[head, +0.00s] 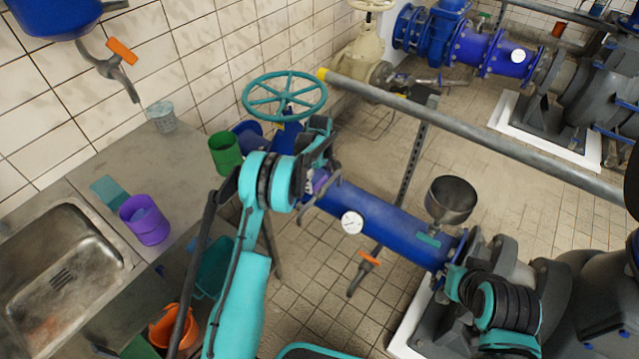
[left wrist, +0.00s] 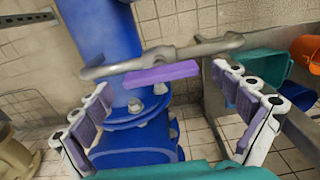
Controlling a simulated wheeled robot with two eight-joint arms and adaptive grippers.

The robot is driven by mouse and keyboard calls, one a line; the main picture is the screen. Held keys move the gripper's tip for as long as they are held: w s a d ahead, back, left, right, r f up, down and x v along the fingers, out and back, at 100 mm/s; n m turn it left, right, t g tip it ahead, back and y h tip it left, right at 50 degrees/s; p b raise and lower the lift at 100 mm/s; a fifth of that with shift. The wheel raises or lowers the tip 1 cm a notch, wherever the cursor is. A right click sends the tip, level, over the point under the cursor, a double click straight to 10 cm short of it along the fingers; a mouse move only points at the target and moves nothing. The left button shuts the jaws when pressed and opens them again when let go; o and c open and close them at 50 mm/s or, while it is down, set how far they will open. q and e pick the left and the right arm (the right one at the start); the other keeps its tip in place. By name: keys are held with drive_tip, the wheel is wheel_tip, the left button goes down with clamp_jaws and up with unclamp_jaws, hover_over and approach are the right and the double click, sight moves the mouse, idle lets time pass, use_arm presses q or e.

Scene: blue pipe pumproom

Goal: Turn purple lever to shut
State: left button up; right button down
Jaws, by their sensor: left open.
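The purple lever (left wrist: 162,74) shows in the left wrist view as a flat purple handle beside a grey metal tap-like pipe (left wrist: 165,54), in front of the blue pipe. In the head view a small purple patch (head: 320,180) shows beside my left gripper (head: 318,158), but the arm hides most of that place. In the left wrist view my left gripper (left wrist: 163,78) is open, with one finger on each side of the lever. The fingers look apart from it. My right arm shows at the lower right of the head view, but its gripper does not.
A teal handwheel (head: 285,96) stands behind my left gripper. A blue pipe with a gauge (head: 352,222) runs right to a metal funnel (head: 452,199). A grey pipe (head: 480,133) crosses above. A sink counter (head: 110,165) with a purple cup (head: 145,220) stands at left.

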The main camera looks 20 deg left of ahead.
use_arm(q)
drive_tip(key=shift+f, duration=0.15)
drive_tip(key=c, duration=1.2)
drive_tip(key=shift+o, duration=0.2)
drive_tip(key=shift+m, duration=0.4)
drive_tip(key=m, duration=0.3)
drive_tip(key=shift+m+p, duration=0.3)
drive_tip(key=m, duration=0.4)
drive_tip(key=shift+m, duration=0.3)
drive_tip(key=m, duration=0.4)
drive_tip(key=shift+m+p, duration=0.3)
drive_tip(key=shift+m, duration=2.2)
